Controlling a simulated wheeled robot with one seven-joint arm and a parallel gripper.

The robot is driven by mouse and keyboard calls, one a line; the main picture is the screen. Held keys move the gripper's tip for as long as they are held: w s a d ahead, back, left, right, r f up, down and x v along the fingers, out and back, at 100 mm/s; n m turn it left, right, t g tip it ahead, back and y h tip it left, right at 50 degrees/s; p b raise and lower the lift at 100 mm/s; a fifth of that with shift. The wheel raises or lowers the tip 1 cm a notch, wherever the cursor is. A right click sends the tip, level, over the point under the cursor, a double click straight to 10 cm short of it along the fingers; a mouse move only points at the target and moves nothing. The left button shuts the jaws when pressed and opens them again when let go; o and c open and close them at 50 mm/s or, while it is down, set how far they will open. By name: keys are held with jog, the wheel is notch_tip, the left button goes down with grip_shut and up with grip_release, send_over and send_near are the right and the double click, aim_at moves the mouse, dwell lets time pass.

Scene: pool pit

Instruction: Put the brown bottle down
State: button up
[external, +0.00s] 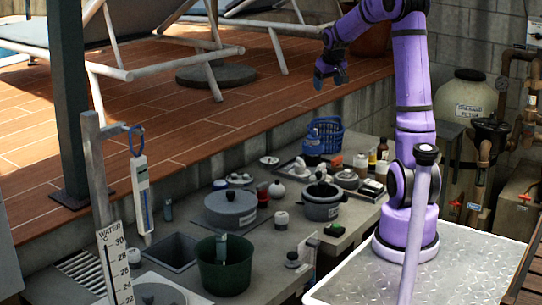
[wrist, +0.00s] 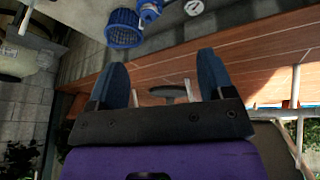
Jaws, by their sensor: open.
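A small brown bottle (external: 385,149) stands upright at the far right end of the grey counter, beside small containers. My gripper (external: 331,80) is raised well above the counter, up and to the left of the bottle and apart from it. In the wrist view, the two blue fingers of my gripper (wrist: 162,75) are spread wide with nothing between them. The brown bottle cannot be made out in the wrist view.
A blue basket (external: 325,131) stands at the back of the counter; it also shows in the wrist view (wrist: 123,28). Grey pots (external: 230,207), a green bucket (external: 226,272) and several small items crowd the counter. A wooden deck (external: 150,115) rises behind it.

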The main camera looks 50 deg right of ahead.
jog(key=s+a+r+n, duration=0.1)
jog(key=s+a+r, duration=0.25)
jog(key=a, duration=0.65)
jog(key=s+a+r+n, duration=0.1)
jog(key=s+a+r, duration=0.3)
jog(key=a, duration=0.6)
jog(key=s+a+f+n+y, duration=0.1)
jog(key=s+a, duration=0.5)
jog(key=s, duration=0.3)
jog(key=s+a+f+n+t+y, duration=0.1)
jog(key=s+a+f, duration=0.1)
jog(key=s+a, duration=0.4)
jog(key=s, duration=0.3)
jog(key=shift+f+n+t+y, duration=0.25)
jog(key=shift+n+t+y, duration=0.05)
jog(key=shift+n+y, duration=0.1)
jog(key=shift+s, duration=0.1)
dwell(3.7)
